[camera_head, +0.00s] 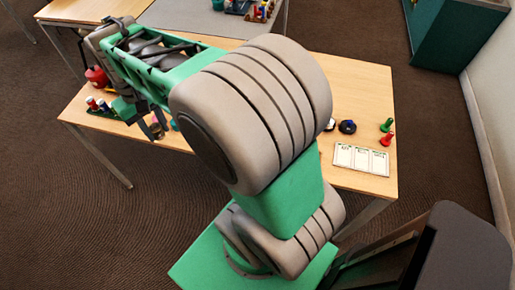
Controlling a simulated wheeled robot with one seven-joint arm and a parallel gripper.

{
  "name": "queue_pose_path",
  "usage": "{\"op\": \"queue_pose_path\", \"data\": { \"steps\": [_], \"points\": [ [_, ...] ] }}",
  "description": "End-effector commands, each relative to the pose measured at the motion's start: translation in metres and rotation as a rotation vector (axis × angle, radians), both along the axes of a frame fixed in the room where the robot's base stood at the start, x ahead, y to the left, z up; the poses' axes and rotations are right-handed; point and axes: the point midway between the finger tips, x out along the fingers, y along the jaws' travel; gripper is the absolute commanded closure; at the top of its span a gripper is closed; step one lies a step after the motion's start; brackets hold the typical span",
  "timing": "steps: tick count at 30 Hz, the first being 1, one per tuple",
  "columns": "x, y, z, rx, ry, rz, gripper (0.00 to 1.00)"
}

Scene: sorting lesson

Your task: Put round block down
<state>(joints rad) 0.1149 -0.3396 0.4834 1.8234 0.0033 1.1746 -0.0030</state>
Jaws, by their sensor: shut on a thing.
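My gripper (157,131) hangs low at the left end of the wooden table (345,90), fingers pointing down over its front-left part. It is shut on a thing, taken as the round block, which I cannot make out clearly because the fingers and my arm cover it. A small teal piece (174,124) shows just right of the fingers; whether it lies on the table or is apart from them is unclear.
Left of my gripper are a green tray with coloured pegs (99,106) and a red rounded object (96,76). The far right table is clear.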

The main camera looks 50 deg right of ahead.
Motion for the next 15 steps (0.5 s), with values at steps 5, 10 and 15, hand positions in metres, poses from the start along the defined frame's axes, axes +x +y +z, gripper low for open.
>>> {"op": "queue_pose_path", "data": {
  "steps": [5,10,15],
  "points": [
    [-0.052,-0.075,-0.033,0.0,-0.002,-0.248,1.0],
    [-0.129,-0.133,-0.071,-0.001,-0.003,-0.538,1.0],
    [-0.199,-0.158,-0.102,0.0,-0.004,-0.784,1.0]
  ]
}}
